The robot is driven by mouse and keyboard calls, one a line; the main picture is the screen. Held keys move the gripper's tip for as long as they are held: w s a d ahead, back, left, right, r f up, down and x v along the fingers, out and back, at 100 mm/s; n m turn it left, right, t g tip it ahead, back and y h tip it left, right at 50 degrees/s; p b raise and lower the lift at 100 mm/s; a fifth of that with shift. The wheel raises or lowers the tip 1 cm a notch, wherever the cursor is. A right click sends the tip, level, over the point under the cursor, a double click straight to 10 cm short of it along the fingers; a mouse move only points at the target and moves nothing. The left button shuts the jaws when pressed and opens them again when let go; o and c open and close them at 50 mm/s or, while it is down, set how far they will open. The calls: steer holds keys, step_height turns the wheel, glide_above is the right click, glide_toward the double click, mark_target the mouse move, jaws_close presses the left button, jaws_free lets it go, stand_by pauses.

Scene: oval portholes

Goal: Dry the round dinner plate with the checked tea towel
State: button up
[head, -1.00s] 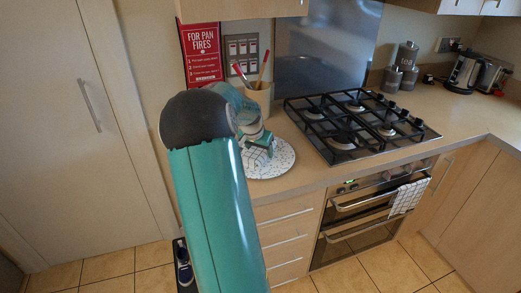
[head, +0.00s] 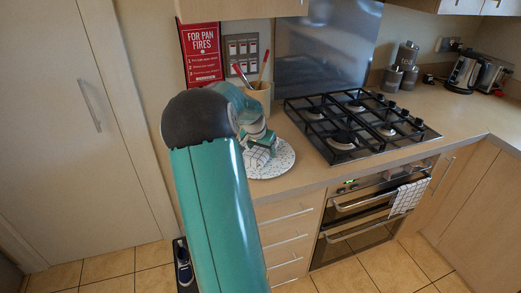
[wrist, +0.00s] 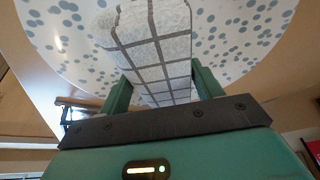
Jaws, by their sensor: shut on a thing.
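The round dinner plate (head: 282,162) is white with blue-grey spots and lies on the worktop left of the hob. It fills the upper part of the wrist view (wrist: 235,35). The checked tea towel (head: 256,159), white with grey lines, is bunched over the plate's left part; it also shows in the wrist view (wrist: 155,24). My gripper (wrist: 160,75) is shut on the towel, with a green finger on each side of it. In the head view my gripper (head: 263,144) is just above the plate. My arm hides the plate's left edge.
A utensil pot (head: 258,97) with red-handled tools stands behind the plate. The black gas hob (head: 360,122) is close on the right. Another checked cloth (head: 407,197) hangs on the oven handle. Canisters (head: 402,68) and a kettle (head: 464,72) stand farther right.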

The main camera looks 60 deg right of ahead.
steer(key=shift+w+a+f, duration=0.1)
steer(key=shift+w+a, duration=0.15)
steer(key=shift+w, duration=0.2)
steer(key=shift+s+d, duration=0.25)
steer(key=shift+s, duration=0.25)
steer(key=shift+w+a, duration=0.25)
steer(key=shift+w, duration=0.3)
steer(key=shift+s+d, duration=0.25)
steer(key=shift+s, duration=0.3)
steer(key=shift+w+a, duration=0.25)
steer(key=shift+w, duration=0.25)
steer(key=shift+s+d, duration=0.15)
steer(key=shift+s, duration=0.1)
steer(key=shift+s+d, duration=0.15)
steer(key=shift+s, duration=0.1)
steer(key=shift+w+a, duration=0.35)
steer(key=shift+w, duration=0.2)
steer(key=shift+s+d, duration=0.35)
steer(key=shift+s, duration=0.2)
stand_by(0.6)
steer(key=shift+w+a+r, duration=0.1)
steer(key=shift+w+r, duration=0.05)
steer(key=shift+r, duration=2)
steer(key=shift+w+a+r, duration=0.1)
steer(key=shift+w+r, duration=0.05)
steer(key=shift+r, duration=2)
